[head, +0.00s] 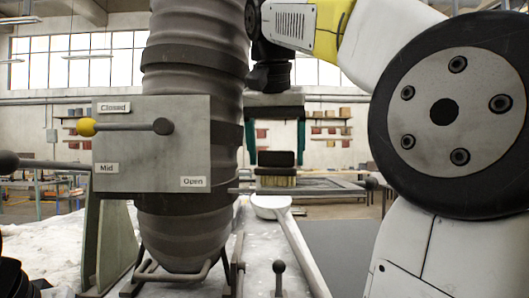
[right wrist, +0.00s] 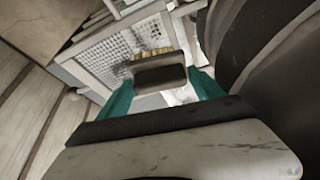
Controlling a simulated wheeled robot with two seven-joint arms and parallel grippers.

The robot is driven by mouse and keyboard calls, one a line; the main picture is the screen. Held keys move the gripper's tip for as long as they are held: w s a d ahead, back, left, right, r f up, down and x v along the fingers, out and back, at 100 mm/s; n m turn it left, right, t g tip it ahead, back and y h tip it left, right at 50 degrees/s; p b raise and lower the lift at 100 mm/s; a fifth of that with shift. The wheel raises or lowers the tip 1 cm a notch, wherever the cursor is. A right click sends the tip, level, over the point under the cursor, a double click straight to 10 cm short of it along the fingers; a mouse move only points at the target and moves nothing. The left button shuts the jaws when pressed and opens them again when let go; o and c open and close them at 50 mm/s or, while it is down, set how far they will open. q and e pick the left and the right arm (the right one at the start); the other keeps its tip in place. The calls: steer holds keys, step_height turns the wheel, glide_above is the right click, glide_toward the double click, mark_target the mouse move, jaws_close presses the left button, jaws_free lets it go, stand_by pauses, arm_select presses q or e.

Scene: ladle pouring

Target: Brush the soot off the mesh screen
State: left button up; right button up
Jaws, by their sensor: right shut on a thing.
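My right gripper (head: 276,148), with green fingers, is shut on a dark brush. The brush (head: 276,159) hangs level with its pale bristles (head: 276,181) facing down; it also shows between the fingertips in the right wrist view (right wrist: 160,77). The mesh screen is a light perforated panel in a pale frame (right wrist: 112,45) in the right wrist view, behind the bristles. In the head view the flat framed screen (head: 325,184) is seen nearly edge-on under the brush. I cannot tell whether the bristles touch it. My left gripper is not seen.
A large ribbed column (head: 185,235) stands left of the brush. Its grey panel (head: 150,160) reads Closed, Mid and Open, with a yellow-knobbed lever (head: 125,126) below Closed. A white ladle (head: 270,205) lies below the screen, handle toward me.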

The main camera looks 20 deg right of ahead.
steer(key=shift+w+a+f, duration=0.1)
steer(key=shift+a, duration=0.45)
steer(key=shift+w+a+f, duration=0.1)
steer(key=shift+a, duration=0.4)
steer(key=shift+s, duration=0.1)
steer(key=shift+s+a, duration=0.3)
steer(key=shift+s, duration=0.25)
steer(key=shift+c, duration=0.7)
steer(key=shift+s+d+r, duration=0.15)
steer(key=shift+s+d, duration=0.15)
steer(key=shift+d, duration=0.25)
steer(key=shift+s+d+r, duration=0.1)
steer(key=shift+s+d, duration=0.15)
steer(key=shift+d, duration=0.6)
steer(key=shift+s+d+f, duration=0.1)
steer(key=shift+s+d, duration=0.3)
steer(key=shift+d, duration=0.8)
steer(key=shift+s+d+f, duration=0.15)
steer(key=shift+s+d, duration=0.2)
steer(key=shift+d, duration=0.85)
steer(key=shift+s+d+f, duration=0.1)
steer(key=shift+s+d, duration=0.3)
steer(key=shift+d, duration=0.8)
steer(key=shift+s+d, duration=0.25)
steer(key=shift+d, duration=0.55)
steer(key=shift+s+d, duration=0.2)
steer(key=shift+d, duration=0.55)
